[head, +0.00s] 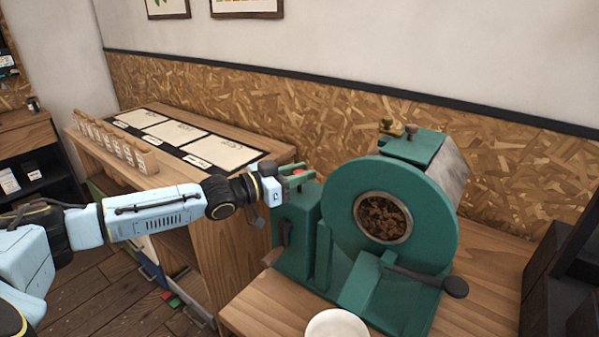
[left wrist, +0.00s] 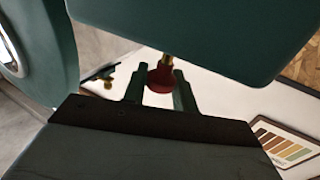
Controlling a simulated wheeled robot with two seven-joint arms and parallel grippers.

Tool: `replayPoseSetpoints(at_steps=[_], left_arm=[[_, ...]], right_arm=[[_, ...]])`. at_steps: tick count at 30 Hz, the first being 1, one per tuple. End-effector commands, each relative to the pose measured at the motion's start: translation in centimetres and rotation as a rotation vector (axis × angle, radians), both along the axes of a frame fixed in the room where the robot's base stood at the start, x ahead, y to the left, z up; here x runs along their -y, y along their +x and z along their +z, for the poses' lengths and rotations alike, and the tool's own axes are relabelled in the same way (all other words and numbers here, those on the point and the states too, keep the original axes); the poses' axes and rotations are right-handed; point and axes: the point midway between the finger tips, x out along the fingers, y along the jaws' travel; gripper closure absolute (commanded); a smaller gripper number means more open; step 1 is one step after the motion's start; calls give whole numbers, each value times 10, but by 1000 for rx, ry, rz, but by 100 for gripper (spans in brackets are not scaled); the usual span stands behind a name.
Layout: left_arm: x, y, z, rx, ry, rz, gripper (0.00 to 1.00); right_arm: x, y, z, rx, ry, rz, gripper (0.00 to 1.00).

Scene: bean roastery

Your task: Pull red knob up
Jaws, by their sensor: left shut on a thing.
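The red knob (head: 297,172) sits on top of the small green box (head: 296,222) at the left of the green roaster (head: 345,200). My left gripper (head: 299,176) reaches in from the left and is shut on the knob. In the left wrist view the red knob (left wrist: 160,79) shows between the two green fingers of my left gripper (left wrist: 157,88), with a short brass stem beside it. The gripper partly hides the knob in the head view. My right gripper is not in view.
The roaster's round front has a window with brown beans (head: 383,217) and a black-knobbed handle (head: 455,287). A white bowl (head: 337,323) stands at the table's front. A wooden counter (head: 215,165) with sheets and a row of small wooden holders is at the left.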

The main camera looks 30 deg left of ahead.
Motion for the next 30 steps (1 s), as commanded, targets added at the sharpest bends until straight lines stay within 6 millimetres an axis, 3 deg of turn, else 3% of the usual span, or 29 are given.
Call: replayPoseSetpoints(at_steps=[2,3,8,20,30], left_arm=[[-1,1,7,16,-5,0,100],[-1,1,7,17,-5,0,71],[-1,1,6,14,-4,0,51],[-3,-4,2,7,-2,1,51],[-21,-39,1,4,-2,1,51]], right_arm=[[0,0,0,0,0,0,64],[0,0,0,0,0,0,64],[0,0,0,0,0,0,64],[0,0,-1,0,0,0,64],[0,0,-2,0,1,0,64]])
